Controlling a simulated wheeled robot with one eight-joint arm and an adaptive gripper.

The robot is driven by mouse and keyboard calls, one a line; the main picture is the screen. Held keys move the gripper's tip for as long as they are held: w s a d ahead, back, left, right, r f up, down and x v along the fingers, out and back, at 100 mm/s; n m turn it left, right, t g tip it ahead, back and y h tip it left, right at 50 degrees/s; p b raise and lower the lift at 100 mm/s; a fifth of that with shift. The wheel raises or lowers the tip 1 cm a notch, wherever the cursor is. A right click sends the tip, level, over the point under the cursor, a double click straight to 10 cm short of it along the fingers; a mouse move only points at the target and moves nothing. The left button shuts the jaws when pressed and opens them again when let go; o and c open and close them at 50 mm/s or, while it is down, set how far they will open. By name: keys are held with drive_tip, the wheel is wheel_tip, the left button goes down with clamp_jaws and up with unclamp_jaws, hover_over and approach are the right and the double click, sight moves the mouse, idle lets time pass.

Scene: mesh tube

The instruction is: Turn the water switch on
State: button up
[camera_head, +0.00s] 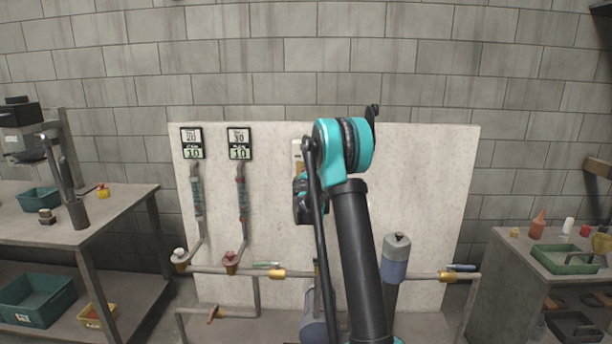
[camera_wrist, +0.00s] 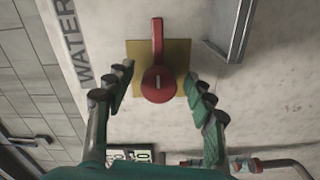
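The water switch (camera_wrist: 158,88) is a round red knob with a long red handle, on a yellowish square plate (camera_wrist: 180,50). Its handle points to the top of the wrist view. The word WATER (camera_wrist: 72,40) stands on the panel to its left. My gripper (camera_wrist: 160,78) is open, with one finger on each side of the knob. I see no contact, and the exact distance to the panel is hard to tell. In the head view my gripper (camera_head: 302,198) is in front of the white panel (camera_head: 425,180), and the arm hides the red switch.
In the wrist view a grey metal box edge (camera_wrist: 236,30) sticks out close to the right finger. Two displays (camera_head: 192,143) (camera_head: 240,143), hoses and pipes (camera_head: 345,272) are on the panel. A workbench (camera_head: 110,212) stands left, another (camera_head: 540,270) right.

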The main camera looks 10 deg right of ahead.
drive_tip(key=shift+s, duration=0.1)
drive_tip(key=v, duration=1.2)
drive_tip(key=s+d+f+m+g+h, duration=0.1)
drive_tip(key=s+d+f+m+g, duration=0.15)
drive_tip(key=s, duration=0.45)
drive_tip(key=s+d+f+m+g+h, duration=0.1)
drive_tip(key=s+d+m+g, duration=0.2)
drive_tip(key=s, duration=0.4)
drive_tip(key=s+d+f+m+g, duration=0.1)
drive_tip(key=s+d+m, duration=0.1)
drive_tip(key=s+m, duration=0.35)
drive_tip(key=s+a+f+g+y, duration=0.2)
drive_tip(key=s+f, duration=0.3)
drive_tip(key=s, duration=0.4)
drive_tip(key=s+a+f+m+g+y, duration=0.1)
drive_tip(key=s+a+f, duration=0.3)
drive_tip(key=s, duration=0.6)
drive_tip(key=s+a+f+g+y, duration=0.3)
drive_tip(key=s+a+f, duration=0.1)
drive_tip(key=s, duration=0.6)
drive_tip(key=shift+f+g, duration=0.35)
drive_tip(key=shift+f, duration=0.45)
